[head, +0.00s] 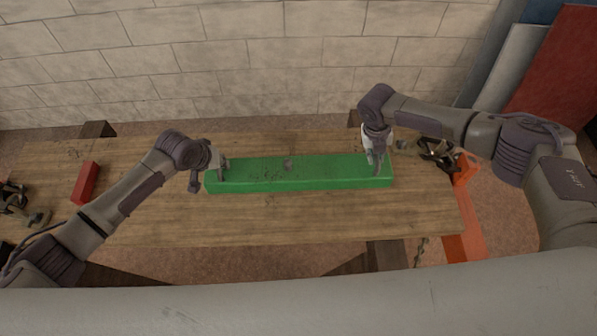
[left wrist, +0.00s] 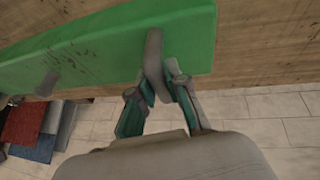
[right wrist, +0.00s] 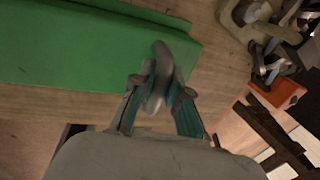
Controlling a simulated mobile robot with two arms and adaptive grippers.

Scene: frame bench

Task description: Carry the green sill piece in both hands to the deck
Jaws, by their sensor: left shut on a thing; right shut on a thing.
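The green sill piece (head: 300,174) is a long bar lying lengthwise over the wooden bench top (head: 300,225). I cannot tell whether it rests on the wood or hangs just above it. My left gripper (head: 222,168) is shut on a grey handle at its left end; the handle shows between the fingers in the left wrist view (left wrist: 154,62). My right gripper (head: 376,160) is shut on a similar grey handle at its right end, also seen in the right wrist view (right wrist: 160,75). I cannot make out a separate deck.
A red block (head: 86,183) lies at the left of the bench. Metal clamps stand at the left edge (head: 14,200) and right end (head: 438,152), by orange parts (head: 465,168). A block wall (head: 250,60) runs behind. Coloured panels (head: 555,70) lean at the right. The front of the bench is clear.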

